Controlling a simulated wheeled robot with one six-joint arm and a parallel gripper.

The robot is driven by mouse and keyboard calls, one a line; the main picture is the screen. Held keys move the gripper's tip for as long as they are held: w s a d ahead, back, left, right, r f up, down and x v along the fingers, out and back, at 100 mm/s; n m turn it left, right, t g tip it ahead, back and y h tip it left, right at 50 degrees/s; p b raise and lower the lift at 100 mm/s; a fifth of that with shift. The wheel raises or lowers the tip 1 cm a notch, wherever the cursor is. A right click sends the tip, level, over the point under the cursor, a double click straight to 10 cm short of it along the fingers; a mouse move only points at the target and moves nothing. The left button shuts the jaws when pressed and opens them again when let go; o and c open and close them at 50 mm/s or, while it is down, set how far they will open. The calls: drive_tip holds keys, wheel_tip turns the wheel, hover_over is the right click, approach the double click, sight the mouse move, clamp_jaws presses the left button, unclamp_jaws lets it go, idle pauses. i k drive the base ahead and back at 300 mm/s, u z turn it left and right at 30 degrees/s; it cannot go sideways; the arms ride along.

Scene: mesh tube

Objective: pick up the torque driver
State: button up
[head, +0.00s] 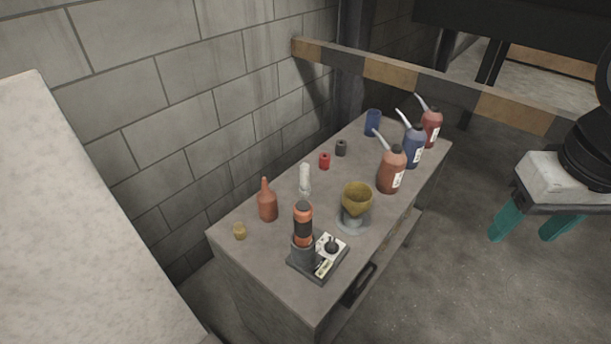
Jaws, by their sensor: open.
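What looks like the torque driver (303,223), an orange and black handle, stands upright near the front of the grey workbench (285,293). Its lower end is in a dark grey holder (303,255) on a small dark base. My gripper (524,234) is at the right of the head view, with its two teal fingers apart and nothing between them. It is well away from the driver, off the bench's right side and over the floor. The driver's lower part is hidden by the holder.
Close right of the driver are a black knob (332,247) on the base and a yellow funnel (357,197). A brown-red bottle (267,203) and a white bottle (305,180) stand behind. Spouted cans (392,170) line the right edge. A striped barrier (440,82) crosses behind.

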sight(303, 209)
drive_tip(key=z, duration=0.05)
drive_tip(key=k, duration=0.4)
drive_tip(key=u, duration=1.1)
drive_tip(key=i, duration=0.25)
drive_tip(key=z, duration=0.45)
